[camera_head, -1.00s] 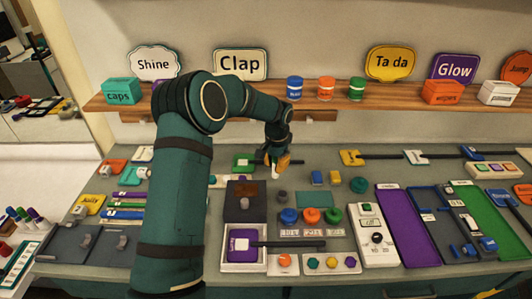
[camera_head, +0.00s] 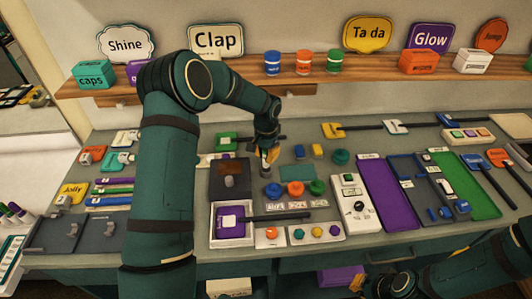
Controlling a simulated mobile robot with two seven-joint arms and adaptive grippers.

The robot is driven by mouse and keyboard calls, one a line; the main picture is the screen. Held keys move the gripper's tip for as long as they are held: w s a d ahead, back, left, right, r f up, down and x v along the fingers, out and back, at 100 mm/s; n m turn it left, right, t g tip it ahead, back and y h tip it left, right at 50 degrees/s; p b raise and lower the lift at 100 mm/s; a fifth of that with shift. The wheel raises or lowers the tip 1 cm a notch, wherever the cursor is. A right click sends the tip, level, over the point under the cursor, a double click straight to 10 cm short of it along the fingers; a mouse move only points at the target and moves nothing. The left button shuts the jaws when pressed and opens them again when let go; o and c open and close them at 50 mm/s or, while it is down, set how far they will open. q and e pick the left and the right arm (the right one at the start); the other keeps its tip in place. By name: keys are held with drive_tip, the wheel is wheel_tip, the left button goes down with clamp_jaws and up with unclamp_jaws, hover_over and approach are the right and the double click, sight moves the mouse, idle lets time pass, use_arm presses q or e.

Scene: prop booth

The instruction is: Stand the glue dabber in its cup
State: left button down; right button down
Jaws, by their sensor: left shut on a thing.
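My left gripper (camera_head: 269,152) is shut on the glue dabber, at the back middle of the bench. Only a small pale part of the dabber (camera_head: 265,161) shows between the fingers; the rest is hidden. A small grey cup (camera_head: 266,173) stands directly below the fingers, beside the dark mat. The dabber looks roughly upright and over the cup's mouth; I cannot tell whether its tip is inside. My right gripper (camera_head: 358,284) is low at the bottom edge, in front of the bench, too small and dark to read.
A dark mat (camera_head: 230,193) lies left of the cup, a teal pad (camera_head: 296,173) to its right. Round knobs (camera_head: 318,187) and a white tray (camera_head: 218,237) with a purple block are nearer. A wooden shelf (camera_head: 290,84) runs behind.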

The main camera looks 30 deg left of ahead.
sight(266, 163)
use_arm(q)
drive_tip(key=shift+f+b, duration=0.25)
drive_tip(key=shift+b, duration=0.05)
idle(0.9)
drive_tip(key=shift+f, duration=0.15)
idle(0.3)
drive_tip(key=shift+f+b, duration=0.65)
drive_tip(key=shift+f, duration=0.15)
drive_tip(key=shift+f+b, duration=0.85)
drive_tip(key=shift+f, duration=0.1)
idle(1.9)
drive_tip(key=c, duration=0.7)
unclamp_jaws()
drive_tip(key=shift+c, duration=0.2)
drive_tip(key=shift+r+p, duration=2.35)
drive_tip(key=shift+r, duration=1.65)
